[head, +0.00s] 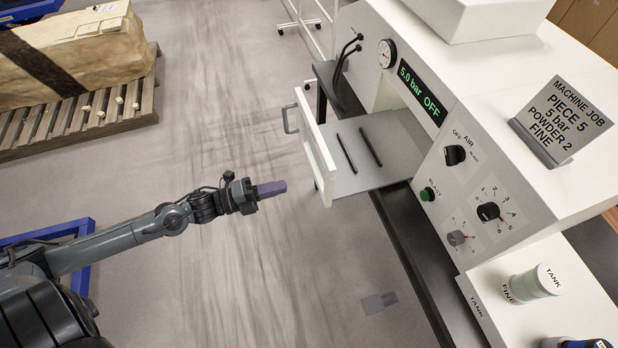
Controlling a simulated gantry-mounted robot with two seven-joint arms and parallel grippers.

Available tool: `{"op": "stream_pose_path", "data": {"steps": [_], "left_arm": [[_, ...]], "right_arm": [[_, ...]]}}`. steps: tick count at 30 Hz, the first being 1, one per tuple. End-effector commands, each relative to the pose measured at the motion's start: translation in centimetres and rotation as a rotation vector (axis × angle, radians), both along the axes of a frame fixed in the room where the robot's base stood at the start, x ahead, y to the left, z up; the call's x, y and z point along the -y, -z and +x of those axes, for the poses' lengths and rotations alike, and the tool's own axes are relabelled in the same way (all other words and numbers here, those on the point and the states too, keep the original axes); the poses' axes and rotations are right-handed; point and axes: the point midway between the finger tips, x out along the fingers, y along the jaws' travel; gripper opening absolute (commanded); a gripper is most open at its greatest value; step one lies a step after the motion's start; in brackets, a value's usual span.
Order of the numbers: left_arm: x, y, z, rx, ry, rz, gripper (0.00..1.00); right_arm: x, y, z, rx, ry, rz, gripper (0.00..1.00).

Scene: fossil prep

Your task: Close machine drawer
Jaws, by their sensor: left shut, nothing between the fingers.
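The machine (450,134) is a white cabinet on the right in the head view. Its drawer (375,137) stands open toward the left, with a white front panel (314,146) and a grey handle (288,119). Two dark rods (346,153) lie on the grey drawer floor. My left gripper (277,187) is shut and empty, with purple fingertips pointing right. It appears to the left of and nearer than the drawer front, with floor visible between them. My right gripper is not in view.
A job sign (562,121) stands on the machine top. A tank (536,283) sits at the lower right. A blue frame (78,228) is at the left. The floor between is largely clear.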

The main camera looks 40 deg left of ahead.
Motion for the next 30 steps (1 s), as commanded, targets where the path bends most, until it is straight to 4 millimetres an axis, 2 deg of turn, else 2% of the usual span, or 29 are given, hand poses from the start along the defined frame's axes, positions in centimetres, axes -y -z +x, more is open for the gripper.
{"op": "stream_pose_path", "data": {"steps": [6,15,21,30], "left_arm": [[1.9,-0.3,2.9,0.003,-0.003,-0.002,0.00],[4.1,-0.2,5.9,0.002,-0.001,-0.001,0.00],[4.9,-0.1,7.0,0.001,-0.002,-0.001,0.00],[5.2,0.0,7.4,-0.001,-0.001,0.001,0.00]], "right_arm": [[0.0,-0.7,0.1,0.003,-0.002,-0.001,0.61],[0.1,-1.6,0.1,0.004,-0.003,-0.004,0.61],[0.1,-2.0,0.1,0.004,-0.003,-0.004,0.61],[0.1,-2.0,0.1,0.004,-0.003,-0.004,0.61]]}}
